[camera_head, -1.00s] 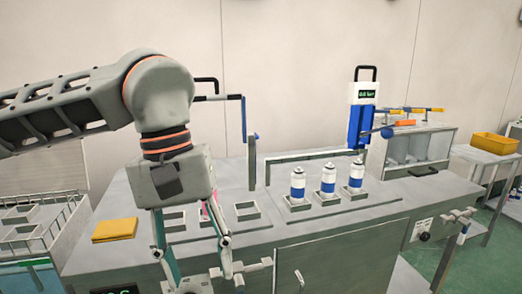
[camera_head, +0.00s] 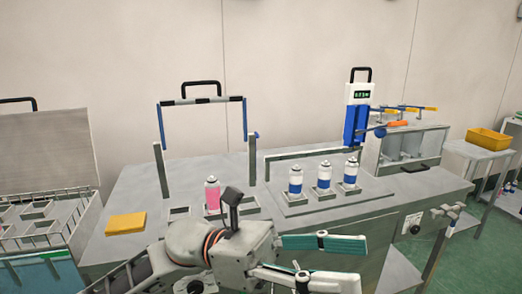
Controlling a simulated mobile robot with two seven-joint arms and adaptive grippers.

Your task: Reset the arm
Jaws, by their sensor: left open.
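My left arm (camera_head: 190,245) is folded low at the front of the bench, in the lower middle of the view. Its gripper (camera_head: 360,262) points right, with its two green-padded fingers apart and nothing between them. It is in front of the bench and apart from the cans. A pink can (camera_head: 212,196) stands upright in a square holder behind the arm. Three white and blue cans (camera_head: 295,181), (camera_head: 323,176), (camera_head: 350,172) stand upright in a row on a plate to the right. My right gripper is not in view.
A yellow block (camera_head: 126,223) lies on the bench's left part. A frame with a black-striped crossbar (camera_head: 202,100) rises behind the pink can. A blue and white device with a display (camera_head: 357,115) stands behind the cans. A wire rack (camera_head: 40,235) is at left, a yellow bin (camera_head: 488,140) at right.

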